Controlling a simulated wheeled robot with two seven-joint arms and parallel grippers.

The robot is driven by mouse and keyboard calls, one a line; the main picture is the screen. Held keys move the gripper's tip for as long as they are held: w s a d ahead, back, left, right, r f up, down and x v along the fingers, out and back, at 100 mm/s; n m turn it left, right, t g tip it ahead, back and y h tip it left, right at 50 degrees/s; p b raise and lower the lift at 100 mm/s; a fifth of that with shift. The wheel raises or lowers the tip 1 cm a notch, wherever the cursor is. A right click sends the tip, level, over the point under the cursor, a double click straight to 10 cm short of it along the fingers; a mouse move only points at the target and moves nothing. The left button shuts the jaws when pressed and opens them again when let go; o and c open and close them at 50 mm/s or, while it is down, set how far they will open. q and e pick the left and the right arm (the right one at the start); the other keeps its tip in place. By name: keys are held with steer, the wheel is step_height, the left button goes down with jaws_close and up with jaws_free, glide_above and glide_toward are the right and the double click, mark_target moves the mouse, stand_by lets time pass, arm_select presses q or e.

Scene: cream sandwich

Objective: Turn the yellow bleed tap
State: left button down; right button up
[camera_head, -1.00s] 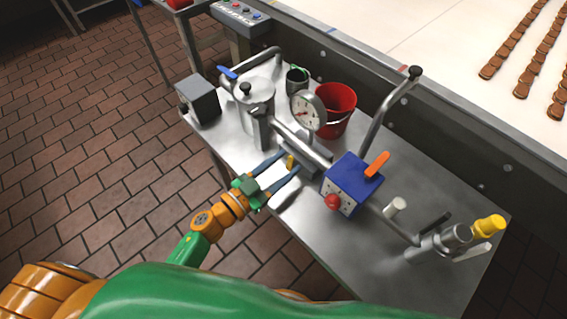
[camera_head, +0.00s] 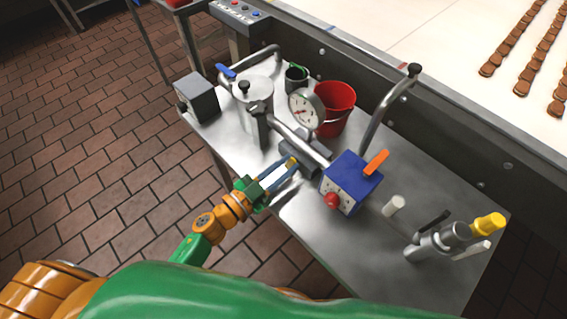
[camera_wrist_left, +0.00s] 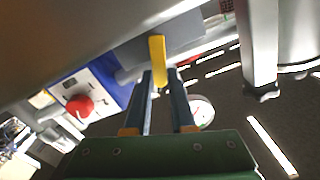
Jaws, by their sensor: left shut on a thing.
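The yellow bleed tap (camera_head: 291,161) is a small yellow lever on the grey block below the steel pipe. In the left wrist view the yellow tap (camera_wrist_left: 157,48) points toward me, with its lower end between the fingertips. My left gripper (camera_head: 288,165) is shut on the tap, with its two blue fingers on either side of it. The fingers also show in the left wrist view (camera_wrist_left: 160,74). The fingertips partly hide the tap in the head view. My right gripper is not in view.
A dial gauge (camera_head: 304,112) and red bucket (camera_head: 340,101) stand behind the tap. A blue box (camera_head: 351,181) with a red knob is to the right. A steel canister (camera_head: 256,92) and grey box (camera_head: 198,97) are left. The metal table's (camera_head: 312,224) front is clear.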

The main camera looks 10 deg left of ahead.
arm_select(q)
steer(key=m, duration=0.3)
steer(key=shift+s+d+f, duration=0.3)
steer(key=shift+d+f, duration=0.05)
steer(key=m, duration=0.1)
steer(key=m+b, duration=0.1)
steer(key=f+m, duration=0.1)
steer(key=shift+s+d+m+b, duration=0.25)
steer(key=shift+d+m+b, duration=0.05)
steer(key=shift+d+b, duration=0.05)
steer(key=m, duration=0.1)
steer(key=m+b, duration=0.1)
steer(key=f+m, duration=0.1)
steer(key=m, duration=0.1)
steer(key=shift+s+d+f+b, duration=0.1)
steer(key=shift+s+d+b, duration=0.15)
steer(key=shift+b, duration=0.1)
steer(key=shift+f+m+b, duration=0.25)
steer(key=shift+m+b, duration=0.2)
steer(key=shift+m, duration=0.55)
steer(key=c, duration=0.8)
jaws_free()
steer(key=shift+o, duration=0.2)
